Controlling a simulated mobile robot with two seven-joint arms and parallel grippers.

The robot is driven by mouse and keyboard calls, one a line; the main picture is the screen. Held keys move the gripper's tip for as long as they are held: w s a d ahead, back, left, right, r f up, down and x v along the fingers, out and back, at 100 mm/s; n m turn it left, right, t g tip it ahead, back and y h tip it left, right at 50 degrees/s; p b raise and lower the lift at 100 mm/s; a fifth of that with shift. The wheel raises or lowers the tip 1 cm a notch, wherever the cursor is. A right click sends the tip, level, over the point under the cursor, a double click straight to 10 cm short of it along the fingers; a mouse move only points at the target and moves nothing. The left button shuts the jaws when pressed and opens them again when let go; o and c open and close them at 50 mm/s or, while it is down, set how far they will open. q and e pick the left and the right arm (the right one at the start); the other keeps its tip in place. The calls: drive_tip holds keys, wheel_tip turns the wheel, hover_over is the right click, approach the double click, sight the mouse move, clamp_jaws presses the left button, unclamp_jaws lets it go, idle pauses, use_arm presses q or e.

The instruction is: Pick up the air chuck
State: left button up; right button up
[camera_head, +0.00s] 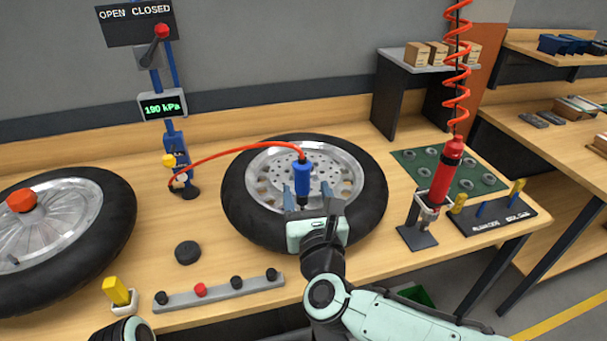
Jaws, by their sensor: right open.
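The air chuck (303,173) is a blue cylinder with a dark lower end and a red hose (235,149) joined at its top. It stands upright in front of the middle wheel's silver rim. My right gripper (305,190) is open, its two fingers on either side of the chuck's lower part. I cannot tell whether the fingers touch it. The gripper body hides what lies below the chuck. My left gripper is out of view; only a bit of my left arm shows at the bottom left.
The chuck is over the middle wheel (370,190) on the wooden bench. A blue post with a gauge (163,105) stands behind left. Another wheel (110,215) lies left. A bar with several caps (235,287) lies in front. A red tool (444,175) hangs right.

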sight(304, 179)
drive_tip(key=w, duration=0.3)
drive_tip(key=shift+w+a, duration=0.2)
drive_tip(key=shift+w, duration=0.15)
drive_tip(key=w, duration=0.1)
drive_tip(key=w+p, duration=0.1)
drive_tip(key=w, duration=0.1)
drive_tip(key=w+p, duration=0.1)
drive_tip(key=w, duration=0.1)
drive_tip(key=shift+w+a, duration=0.2)
drive_tip(key=shift+a, duration=0.2)
drive_tip(key=shift+s, duration=0.1)
drive_tip(key=c, duration=1.1)
